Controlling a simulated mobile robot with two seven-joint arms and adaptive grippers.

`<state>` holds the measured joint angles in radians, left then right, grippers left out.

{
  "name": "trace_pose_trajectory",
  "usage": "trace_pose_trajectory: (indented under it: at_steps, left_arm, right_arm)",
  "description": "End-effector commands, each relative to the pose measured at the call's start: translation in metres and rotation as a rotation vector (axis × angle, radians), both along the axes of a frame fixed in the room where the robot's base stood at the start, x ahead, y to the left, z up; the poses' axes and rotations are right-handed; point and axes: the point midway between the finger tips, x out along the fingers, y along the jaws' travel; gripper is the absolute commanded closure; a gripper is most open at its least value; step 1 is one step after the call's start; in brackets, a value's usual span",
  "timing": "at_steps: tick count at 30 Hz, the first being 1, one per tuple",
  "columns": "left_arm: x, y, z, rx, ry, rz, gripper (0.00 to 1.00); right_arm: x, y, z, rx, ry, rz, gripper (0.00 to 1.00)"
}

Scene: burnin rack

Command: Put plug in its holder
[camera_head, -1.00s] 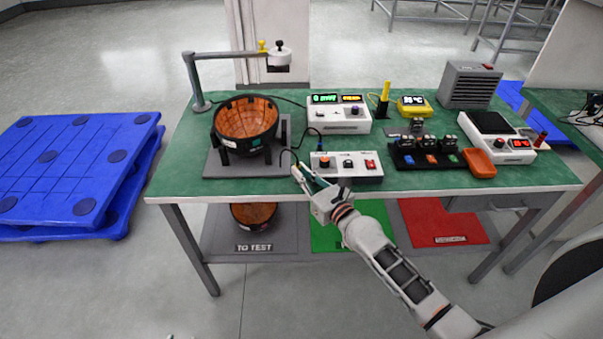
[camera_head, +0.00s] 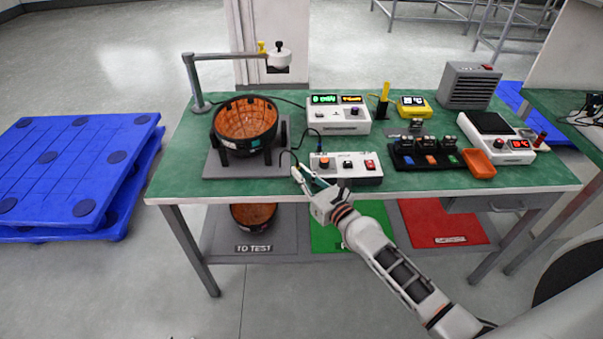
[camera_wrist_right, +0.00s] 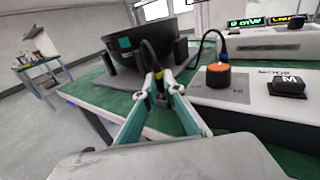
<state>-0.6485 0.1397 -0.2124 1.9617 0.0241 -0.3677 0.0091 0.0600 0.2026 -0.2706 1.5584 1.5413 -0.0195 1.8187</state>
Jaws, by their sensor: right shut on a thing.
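My right gripper (camera_head: 299,174) is at the front edge of the green table, left of a white control box (camera_head: 346,168). In the right wrist view my right gripper (camera_wrist_right: 160,95) is shut on a small dark plug (camera_wrist_right: 158,78) with a yellowish part. A black cable leads up from the plug beside a black bowl (camera_wrist_right: 126,44). The plug is mostly hidden by the fingers in the head view. I cannot tell which thing is the plug's holder. My left gripper is not in view.
A display unit (camera_head: 338,115), a black tray of small modules (camera_head: 425,158) and a white scale-like unit (camera_head: 497,138) crowd the table. Its front left corner is clear.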

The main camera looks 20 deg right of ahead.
Motion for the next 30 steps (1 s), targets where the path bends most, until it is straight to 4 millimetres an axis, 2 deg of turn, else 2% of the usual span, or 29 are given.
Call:
trace_pose_trajectory:
  at_steps: [18,30]
  left_arm:
    - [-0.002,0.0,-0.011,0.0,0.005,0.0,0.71]
    - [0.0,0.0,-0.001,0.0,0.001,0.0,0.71]
  right_arm:
    - [0.0,-0.001,-0.01,0.0,0.001,-0.001,1.0]
    - [-0.001,-0.001,-0.003,-0.001,0.003,-0.001,1.0]
